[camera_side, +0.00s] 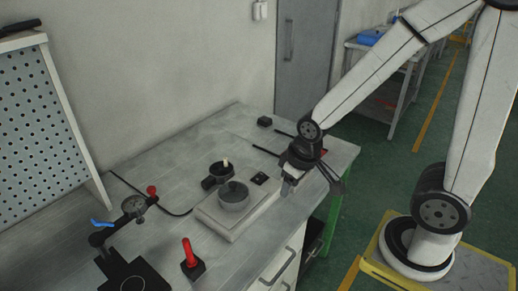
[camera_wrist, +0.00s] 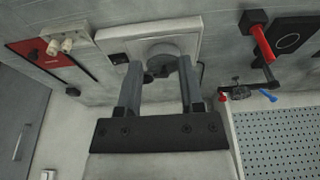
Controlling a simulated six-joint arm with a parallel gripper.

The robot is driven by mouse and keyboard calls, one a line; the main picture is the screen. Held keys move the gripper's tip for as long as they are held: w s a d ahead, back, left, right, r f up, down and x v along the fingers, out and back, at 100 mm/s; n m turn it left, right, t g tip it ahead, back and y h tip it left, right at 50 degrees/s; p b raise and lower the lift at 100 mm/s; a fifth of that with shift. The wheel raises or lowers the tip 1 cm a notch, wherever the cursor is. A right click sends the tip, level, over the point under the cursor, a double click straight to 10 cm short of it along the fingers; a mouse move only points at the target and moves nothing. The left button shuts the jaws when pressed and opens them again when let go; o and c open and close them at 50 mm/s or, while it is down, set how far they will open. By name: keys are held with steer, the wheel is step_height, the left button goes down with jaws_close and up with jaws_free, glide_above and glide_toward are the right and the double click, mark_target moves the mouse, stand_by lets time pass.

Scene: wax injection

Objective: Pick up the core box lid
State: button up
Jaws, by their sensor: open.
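A round grey piece with a raised centre (camera_side: 234,194) sits on a pale rectangular base (camera_side: 226,222) on the table; it also shows in the wrist view (camera_wrist: 160,49), beyond my fingers. A dark round cup (camera_side: 217,176) with a pale peg stands just behind it. I cannot tell for sure which of these is the core box lid. My gripper (camera_side: 313,184) is open and empty, to the right of the base, by the table's right side. In the wrist view my two fingers (camera_wrist: 158,82) are spread apart, with nothing held between them.
A red-handled tool (camera_side: 190,258) stands at the table's front. A dial-gauge stand (camera_side: 135,207) with a blue lever is at the left, near a perforated board (camera_side: 35,130). A small black block (camera_side: 264,121) lies at the back. Bare table lies along the back left.

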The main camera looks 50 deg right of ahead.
steer(key=o, duration=0.4)
steer(key=shift+w, duration=0.1)
steer(key=m+g, duration=0.2)
steer(key=m, duration=1.1)
glide_above(232, 184)
steer(key=f, duration=0.4)
steer(key=shift+s+d, duration=0.15)
steer(key=shift+s, duration=0.2)
steer(key=shift+w+d+f+m+g, duration=0.1)
steer(key=shift+w+f+m+g, duration=0.15)
steer(key=shift+w, duration=0.25)
steer(key=shift+s+f, duration=0.15)
steer(key=shift+f, duration=3.7)
steer(key=shift+c, duration=0.2)
